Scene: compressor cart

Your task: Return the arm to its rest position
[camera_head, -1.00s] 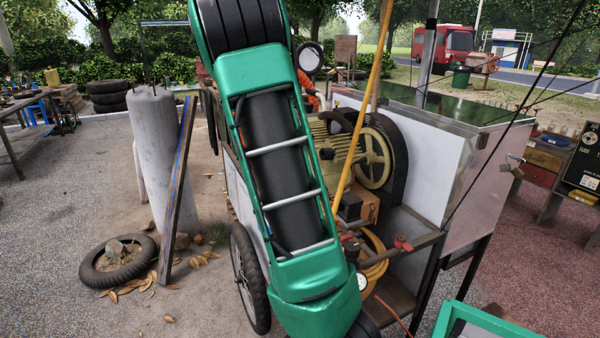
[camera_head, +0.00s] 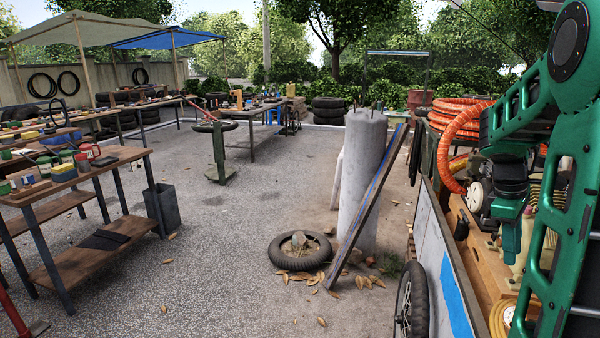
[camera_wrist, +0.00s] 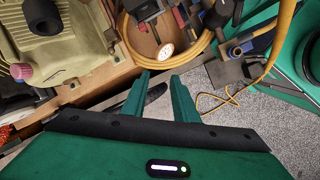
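My green arm fills the right edge of the head view, bent, with its forearm reaching back over the compressor cart (camera_head: 452,282). My gripper (camera_head: 511,262) points down over the cart's wooden deck. In the wrist view its two green fingers (camera_wrist: 160,76) stand apart with nothing held between them. Below the fingers are the deck, a coiled yellow hose (camera_wrist: 133,50) and a round white gauge (camera_wrist: 166,51). Part of the cart is hidden behind my arm.
A concrete post (camera_head: 362,170) with a leaning plank (camera_head: 366,205) stands left of the cart. A tyre (camera_head: 299,262) lies in front of it. A workbench (camera_head: 75,175) stands at left. An orange hose coil (camera_head: 461,113) sits at the cart's far end.

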